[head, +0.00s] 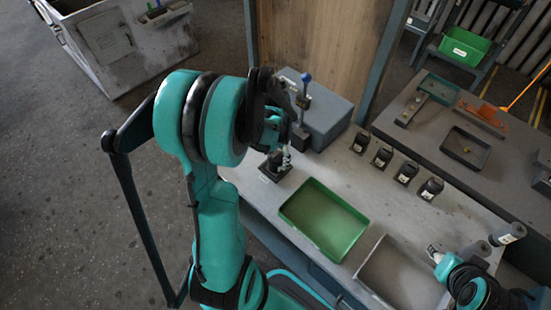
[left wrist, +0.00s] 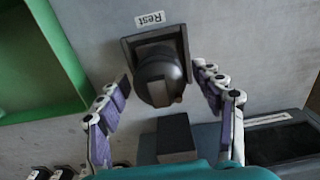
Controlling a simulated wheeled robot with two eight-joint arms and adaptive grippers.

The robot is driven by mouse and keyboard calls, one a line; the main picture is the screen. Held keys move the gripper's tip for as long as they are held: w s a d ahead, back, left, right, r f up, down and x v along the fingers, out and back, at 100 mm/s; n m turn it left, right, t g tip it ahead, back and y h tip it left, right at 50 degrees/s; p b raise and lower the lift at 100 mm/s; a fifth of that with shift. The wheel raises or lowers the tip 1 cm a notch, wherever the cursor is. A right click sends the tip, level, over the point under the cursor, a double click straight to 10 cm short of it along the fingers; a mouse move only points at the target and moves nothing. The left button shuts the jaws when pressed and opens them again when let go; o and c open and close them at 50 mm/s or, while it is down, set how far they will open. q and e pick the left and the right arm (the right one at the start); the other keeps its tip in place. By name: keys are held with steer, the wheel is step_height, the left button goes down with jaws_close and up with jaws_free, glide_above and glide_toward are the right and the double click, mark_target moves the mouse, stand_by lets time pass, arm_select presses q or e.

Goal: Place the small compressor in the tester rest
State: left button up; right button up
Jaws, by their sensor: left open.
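The tester rest (left wrist: 133,52) is a dark square holder beside a white "Rest" label in the left wrist view. The small compressor (left wrist: 160,82), dark and rounded, sits at the rest, within its frame as seen from above; how deep it sits I cannot tell. My left gripper (left wrist: 163,80) is open, with one finger on each side of the compressor and visible gaps between. In the head view the rest (head: 275,168) is partly hidden under my left gripper (head: 283,150). My right gripper (head: 437,254) is at the lower right, by the grey tray; its fingers are unclear.
A green tray (head: 325,218) and a grey tray (head: 400,275) stand on the grey table. Several small black units (head: 406,173) stand in a row behind them. A grey box (head: 328,110) with a blue-knobbed lever (head: 306,78) is close behind my left gripper.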

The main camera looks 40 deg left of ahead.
arm_select(q)
step_height(320, 180, up, 9)
steer(key=shift+f+p, duration=0.1)
steer(key=shift+p, duration=1)
steer(key=shift+s+d+r, duration=0.1)
steer(key=shift+d+r, duration=0.1)
steer(key=shift+r, duration=0.5)
steer(key=s+d+r+t, duration=0.3)
steer(key=d, duration=0.5)
steer(key=s+d+r+n+t, duration=0.1)
steer(key=s+d+r+t, duration=0.2)
steer(key=d, duration=0.5)
steer(key=shift+d+r+t, duration=0.3)
steer(key=shift+r+t, duration=0.3)
steer(key=shift+r, duration=0.05)
steer(key=shift+w, duration=0.1)
step_height(320, 180, down, 9)
steer(key=b, duration=0.8)
steer(key=shift+r, duration=0.2)
steer(key=shift+c, duration=0.4)
